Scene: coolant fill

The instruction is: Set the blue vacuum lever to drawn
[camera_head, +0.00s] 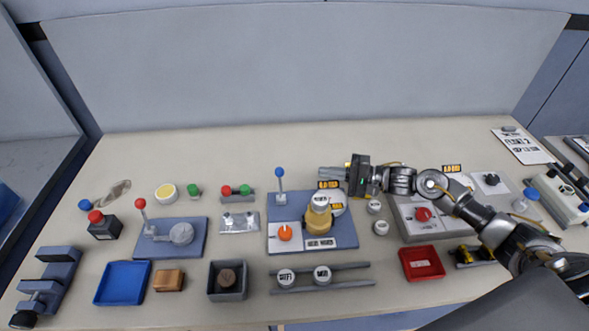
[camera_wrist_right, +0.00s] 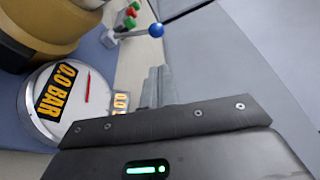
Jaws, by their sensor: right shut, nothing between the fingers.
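The blue-knobbed vacuum lever (camera_head: 280,184) stands upright on the blue coolant panel (camera_head: 283,214) in the head view. Its blue ball (camera_wrist_right: 155,30) and thin metal stem also show at the top of the right wrist view. My right gripper (camera_head: 324,173) reaches in from the right, its fingers pointing left at the lever. It is shut and empty, with a clear gap between fingertips and lever. A round gauge (camera_wrist_right: 70,105) reading 0.0 BAR with a red needle lies beside the gripper in the wrist view. My left gripper is not in view.
The table behind the lever is clear up to the grey wall (camera_head: 300,65).

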